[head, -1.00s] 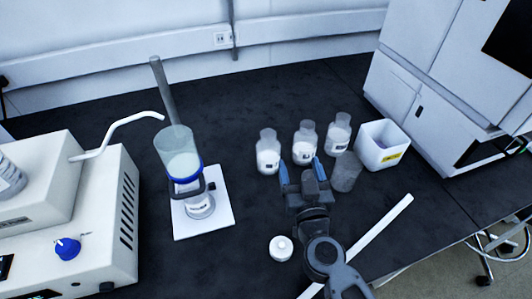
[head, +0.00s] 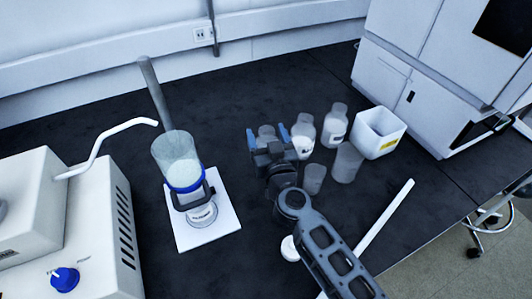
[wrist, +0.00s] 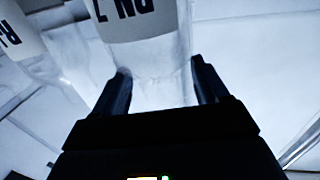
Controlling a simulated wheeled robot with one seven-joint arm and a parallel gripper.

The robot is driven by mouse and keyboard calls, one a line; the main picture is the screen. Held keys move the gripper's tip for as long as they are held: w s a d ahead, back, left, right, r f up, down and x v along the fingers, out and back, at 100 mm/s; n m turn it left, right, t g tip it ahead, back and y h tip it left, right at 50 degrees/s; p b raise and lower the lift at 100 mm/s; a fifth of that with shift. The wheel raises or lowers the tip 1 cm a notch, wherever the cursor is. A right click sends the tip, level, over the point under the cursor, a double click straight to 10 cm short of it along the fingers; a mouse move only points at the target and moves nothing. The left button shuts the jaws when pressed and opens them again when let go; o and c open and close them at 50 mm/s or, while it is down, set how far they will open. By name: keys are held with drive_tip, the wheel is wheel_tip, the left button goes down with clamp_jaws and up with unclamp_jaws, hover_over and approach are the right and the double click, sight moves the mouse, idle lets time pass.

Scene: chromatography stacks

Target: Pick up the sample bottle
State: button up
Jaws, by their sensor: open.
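Three clear bottles with white labels stand in a row on the dark bench: a left one (head: 266,131), a middle one (head: 304,131) and a right one (head: 336,124). Which one is the sample bottle I cannot tell for sure. My gripper (head: 267,139) is open at the left bottle and hides most of it in the head view. In the wrist view a clear bottle (wrist: 150,60) with a dark-lettered label lies between the two fingers, which look apart from it. Another labelled bottle (wrist: 22,35) shows at the wrist view's left edge.
Close to the right are two clear beakers (head: 347,164) (head: 314,180) and a white box (head: 393,147). A stand (head: 232,225) with a blue-ringed vessel (head: 176,160) is to the left. A white cap (head: 289,248) and a white bar (head: 386,217) lie in front.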

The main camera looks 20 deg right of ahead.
drive_tip(key=shift+w+d, duration=0.25)
drive_tip(key=shift+w, duration=0.95)
drive_tip(key=shift+c, duration=0.5)
clamp_jaws()
